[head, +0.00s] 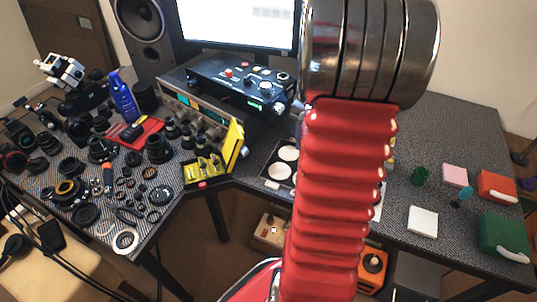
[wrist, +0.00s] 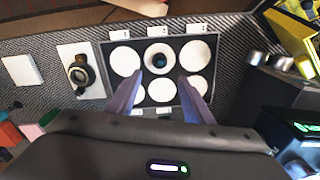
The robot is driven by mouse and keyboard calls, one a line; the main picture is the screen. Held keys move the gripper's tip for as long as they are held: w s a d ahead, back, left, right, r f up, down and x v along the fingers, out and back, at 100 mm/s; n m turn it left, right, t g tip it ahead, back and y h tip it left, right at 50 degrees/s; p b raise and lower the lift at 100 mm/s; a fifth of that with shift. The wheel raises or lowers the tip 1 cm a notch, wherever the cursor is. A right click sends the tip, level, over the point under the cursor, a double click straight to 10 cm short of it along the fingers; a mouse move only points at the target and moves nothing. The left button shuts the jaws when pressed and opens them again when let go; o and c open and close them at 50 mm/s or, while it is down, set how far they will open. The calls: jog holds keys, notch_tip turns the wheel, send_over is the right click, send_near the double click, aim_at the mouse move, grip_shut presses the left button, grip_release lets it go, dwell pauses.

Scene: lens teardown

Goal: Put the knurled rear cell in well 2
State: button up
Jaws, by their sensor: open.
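In the wrist view, a dark tray (wrist: 104,88) has two rows of round white wells. A small dark round part with a bluish centre (wrist: 160,61) sits in the middle well of the upper row; the other visible wells look empty. A dark and tan ringed part (wrist: 80,73) stands on a white pad (wrist: 92,52) left of the tray. I cannot tell which of these is the knurled rear cell, nor read the well labels. My gripper (wrist: 161,80) is open and empty, its fingers spread over the tray. In the head view my arm hides part of the tray (head: 266,180).
A bare white pad (head: 423,222), a pink block (head: 455,175) and a green box (head: 503,238) lie on the right. A yellow case (head: 234,145) stands left of the tray. Many lens parts crowd the left table. A black control box (head: 240,82) stands behind.

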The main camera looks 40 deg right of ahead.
jog(key=w+a+r+n+t+h, duration=0.15)
jog(key=a+r+n, duration=0.35)
jog(key=a, duration=0.5)
jog(key=w+a+r+n+t, duration=0.1)
jog(key=w+a+r+n, duration=0.2)
jog(key=a+r, duration=0.5)
jog(key=s+a+r+n+t, duration=0.1)
jog(key=s+a+n, duration=0.2)
jog(key=a, duration=0.6)
jog(key=s+a+r+n+t+y, duration=0.1)
jog(key=s+a+r+n+t, duration=0.1)
jog(key=a+n, duration=0.3)
jog(key=s+a, duration=0.1)
jog(key=a, duration=0.3)
jog(key=shift+s+a+r, duration=0.15)
jog(key=shift+s+r, duration=0.1)
jog(key=shift+s, duration=0.05)
jog(key=shift+y, duration=0.25)
